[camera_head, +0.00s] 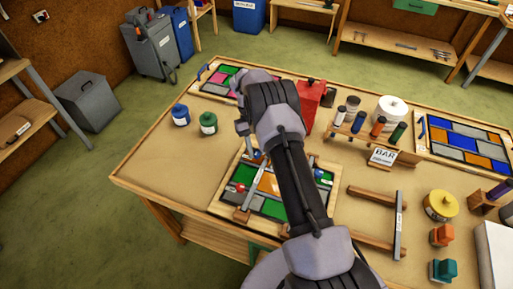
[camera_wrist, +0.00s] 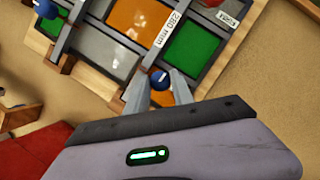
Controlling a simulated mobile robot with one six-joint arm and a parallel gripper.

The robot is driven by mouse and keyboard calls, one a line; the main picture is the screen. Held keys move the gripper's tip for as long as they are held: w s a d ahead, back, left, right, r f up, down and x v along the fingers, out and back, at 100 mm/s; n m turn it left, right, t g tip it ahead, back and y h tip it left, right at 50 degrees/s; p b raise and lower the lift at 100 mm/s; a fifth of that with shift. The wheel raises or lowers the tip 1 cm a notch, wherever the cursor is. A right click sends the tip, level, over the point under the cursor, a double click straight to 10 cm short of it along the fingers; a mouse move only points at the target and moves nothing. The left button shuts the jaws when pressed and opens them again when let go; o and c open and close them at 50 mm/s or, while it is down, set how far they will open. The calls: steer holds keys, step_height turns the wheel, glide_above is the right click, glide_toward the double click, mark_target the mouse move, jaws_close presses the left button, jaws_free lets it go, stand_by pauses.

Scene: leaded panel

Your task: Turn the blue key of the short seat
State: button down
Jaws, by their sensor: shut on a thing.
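The leaded panel (camera_head: 270,207) lies on the bench in a wooden frame, with green, orange and grey panes. In the wrist view, my gripper (camera_wrist: 160,92) has its two fingers on either side of a round blue key (camera_wrist: 159,80) at the panel's edge and is shut on it. This key also shows in the head view (camera_head: 257,154). A second blue key (camera_head: 318,173) sits to its right, and shows top left in the wrist view (camera_wrist: 46,8). A red key (camera_head: 240,187) is at the left. My arm hides part of the panel.
A white label reading 280 mm (camera_wrist: 170,28) lies on the panel. A red box (camera_head: 309,101), a rack of bottles (camera_head: 366,135) and a BAR sign (camera_head: 383,156) stand close on the right. Blue (camera_head: 181,116) and green (camera_head: 208,123) jars stand left. The bench's left end is clear.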

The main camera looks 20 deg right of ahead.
steer(key=n+h, duration=0.1)
steer(key=n, duration=0.2)
steer(key=n+h+p, duration=0.1)
steer(key=n, duration=0.3)
steer(key=shift+s+a+t+h+p, duration=0.1)
steer(key=shift+a+t+h+p, duration=0.1)
steer(key=shift+t+h+p, duration=0.15)
steer(key=n+t+h+p, duration=0.1)
steer(key=n, duration=0.3)
steer(key=shift+s+n, duration=0.1)
steer(key=shift+n, duration=0.3)
steer(key=shift+s+a+n+t+h+p, duration=0.15)
steer(key=shift+n+t, duration=0.25)
steer(key=shift+n, duration=0.5)
steer(key=shift+w+d+n+t+h+p, duration=0.1)
steer(key=shift+n+t+p, duration=0.2)
steer(key=shift+n, duration=0.6)
steer(key=c, duration=1.1)
jaws_free()
